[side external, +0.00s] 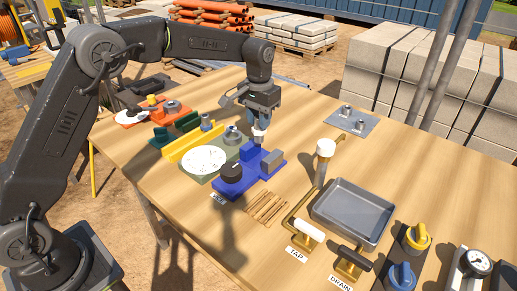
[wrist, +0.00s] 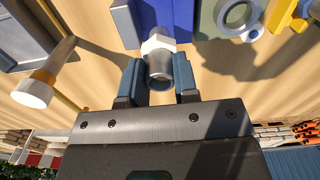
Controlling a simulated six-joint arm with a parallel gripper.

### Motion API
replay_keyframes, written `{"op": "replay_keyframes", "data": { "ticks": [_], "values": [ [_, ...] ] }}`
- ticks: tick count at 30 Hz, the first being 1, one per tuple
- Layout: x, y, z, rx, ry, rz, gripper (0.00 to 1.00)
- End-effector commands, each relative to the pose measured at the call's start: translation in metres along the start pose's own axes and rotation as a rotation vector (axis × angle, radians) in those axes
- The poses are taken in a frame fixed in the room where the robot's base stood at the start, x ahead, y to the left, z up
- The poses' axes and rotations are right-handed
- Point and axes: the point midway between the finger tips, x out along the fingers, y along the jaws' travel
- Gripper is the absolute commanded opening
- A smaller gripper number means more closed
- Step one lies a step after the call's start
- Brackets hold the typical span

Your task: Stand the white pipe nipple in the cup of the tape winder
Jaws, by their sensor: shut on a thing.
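My gripper (side external: 260,128) is shut on the white pipe nipple (side external: 258,138), holding it roughly upright over the far end of a blue base. In the wrist view the nipple (wrist: 157,44) shows a white hex collar and a grey tube end between my two blue fingers (wrist: 160,82). The blue base (side external: 233,190), which looks like the tape winder, carries a black knob (side external: 232,173) and a grey-blue block (side external: 272,162). The cup is not clearly visible; the nipple and fingers cover that spot. I cannot tell whether the nipple's lower end touches it.
A green plate with a white dial (side external: 204,160) and a yellow block (side external: 190,144) lie left of the blue base.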

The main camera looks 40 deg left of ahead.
Motion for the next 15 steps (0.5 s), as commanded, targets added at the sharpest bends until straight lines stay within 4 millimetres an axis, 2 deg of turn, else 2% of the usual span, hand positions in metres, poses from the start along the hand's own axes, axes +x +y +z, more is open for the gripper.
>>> {"op": "replay_keyframes", "data": {
  "ticks": [11,15],
  "values": [
    [-0.001,-0.001,0.0,0.0,0.001,0.0,0.0],
    [-0.009,-0.018,-0.004,0.0,0.003,0.0,0.0]
  ]
}}
